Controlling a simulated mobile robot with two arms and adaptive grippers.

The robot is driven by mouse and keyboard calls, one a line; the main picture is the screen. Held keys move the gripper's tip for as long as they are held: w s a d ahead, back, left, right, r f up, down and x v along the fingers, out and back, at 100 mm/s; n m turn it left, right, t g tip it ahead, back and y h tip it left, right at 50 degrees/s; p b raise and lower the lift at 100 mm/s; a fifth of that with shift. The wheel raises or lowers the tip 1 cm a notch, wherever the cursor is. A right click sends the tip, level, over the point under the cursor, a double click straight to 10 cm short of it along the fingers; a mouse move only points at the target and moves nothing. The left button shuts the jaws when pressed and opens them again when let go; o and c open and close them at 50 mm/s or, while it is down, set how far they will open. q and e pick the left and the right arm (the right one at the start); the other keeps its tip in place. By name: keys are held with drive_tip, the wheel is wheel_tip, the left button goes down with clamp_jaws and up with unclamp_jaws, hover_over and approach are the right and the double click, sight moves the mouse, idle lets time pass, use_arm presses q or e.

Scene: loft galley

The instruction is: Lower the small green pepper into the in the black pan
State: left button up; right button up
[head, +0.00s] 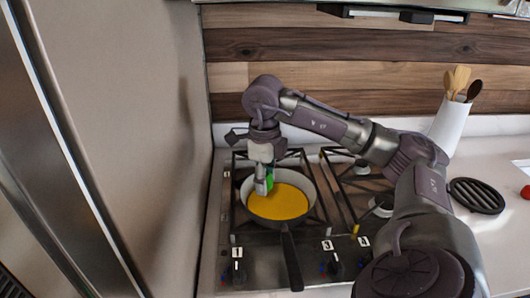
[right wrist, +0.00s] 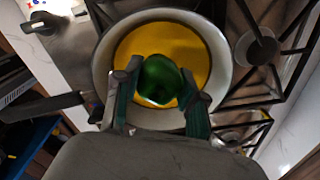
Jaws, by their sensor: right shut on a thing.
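The pan (head: 247,206) sits on the left part of the stove. It has a pale grey wall, a yellow inside and a black handle pointing to the front. It also shows in the right wrist view (right wrist: 104,62). My right gripper (head: 264,184) points down over the left part of the pan. It is shut on the small green pepper (right wrist: 160,80), which sits between the two fingers with the yellow of the pan behind it. In the head view the pepper (head: 270,176) is mostly hidden by the gripper. I cannot tell its exact height above the pan bottom. My left gripper is not in view.
The stove (head: 262,252) has black grates and front knobs. A tall wall stands close on its left. On the counter to the right are a black slatted trivet (head: 477,196) and a white holder (head: 449,127) with utensils. The right burners hold no pan.

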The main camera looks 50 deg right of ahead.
sight(265, 204)
drive_tip(key=shift+f+b, duration=1.9)
drive_tip(key=shift+f, duration=0.6)
idle(0.8)
drive_tip(key=o, duration=1.1)
drive_tip(key=r, duration=1.1)
drive_tip(key=shift+a+r, duration=0.2)
drive_tip(key=shift+r, duration=0.3)
drive_tip(key=shift+s, duration=0.1)
